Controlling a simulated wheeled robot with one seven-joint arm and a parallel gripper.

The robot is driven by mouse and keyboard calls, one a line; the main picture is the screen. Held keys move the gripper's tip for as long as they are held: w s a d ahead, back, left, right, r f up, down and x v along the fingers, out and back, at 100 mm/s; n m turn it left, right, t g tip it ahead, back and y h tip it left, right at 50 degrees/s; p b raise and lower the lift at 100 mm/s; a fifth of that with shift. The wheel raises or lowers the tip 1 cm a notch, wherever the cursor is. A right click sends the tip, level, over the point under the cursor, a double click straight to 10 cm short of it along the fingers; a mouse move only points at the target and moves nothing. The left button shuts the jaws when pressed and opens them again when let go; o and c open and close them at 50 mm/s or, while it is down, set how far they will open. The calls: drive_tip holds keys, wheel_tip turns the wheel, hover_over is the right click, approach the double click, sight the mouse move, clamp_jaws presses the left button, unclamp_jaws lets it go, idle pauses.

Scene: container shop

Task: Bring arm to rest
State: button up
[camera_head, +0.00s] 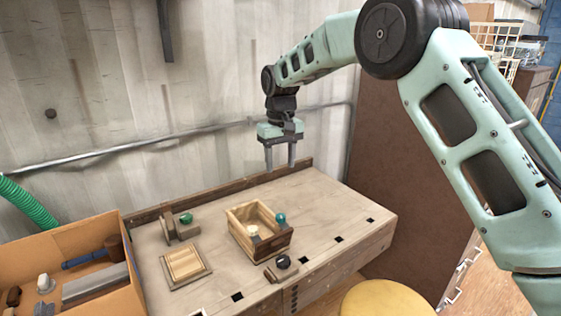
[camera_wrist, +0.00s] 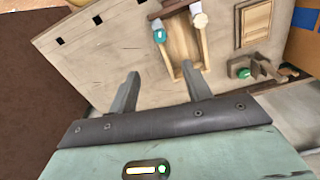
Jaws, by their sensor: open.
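My gripper (camera_head: 281,163) hangs at the end of my arm, above the back part of the wooden workbench (camera_head: 335,205). Its two fingers point down and stand apart with nothing between them. In the wrist view my gripper (camera_wrist: 160,88) is open over bare bench top. A wooden box (camera_head: 240,235) with an open top stands on the bench below and to the left of my gripper, apart from it. In the wrist view the box (camera_wrist: 203,50) lies beyond the right finger. A teal knob (camera_head: 281,218) and a pale knob (camera_head: 253,231) show at the box.
A framed wooden panel (camera_head: 186,264), a wooden block with a green knob (camera_head: 186,218) and a dark knob (camera_head: 283,262) are on the bench. A cardboard box of tools (camera_head: 80,237) stands left, a yellow stool (camera_head: 388,298) in front. A brown panel (camera_head: 385,150) rises right. The bench's right end is clear.

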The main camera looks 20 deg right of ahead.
drive_tip(key=shift+r, duration=0.1)
drive_tip(key=s+a+r+n, duration=0.1)
drive_tip(key=s+a, duration=0.2)
drive_tip(key=s, duration=0.4)
drive_tip(key=s+a+r+n+y, duration=0.1)
drive_tip(key=s+a, duration=0.2)
drive_tip(key=s, duration=0.4)
drive_tip(key=s+a+r+n, duration=0.1)
drive_tip(key=s+a, duration=0.3)
drive_tip(key=s, duration=0.3)
drive_tip(key=s+d+f+n, duration=0.1)
drive_tip(key=s+d+f, duration=0.1)
drive_tip(key=s, duration=0.9)
drive_tip(key=s+d+f+n, duration=0.1)
drive_tip(key=s+d+f, duration=0.1)
drive_tip(key=s, duration=0.8)
drive_tip(key=shift+s+f+n, duration=0.15)
drive_tip(key=shift+s+n, duration=0.15)
drive_tip(key=shift+s, duration=0.05)
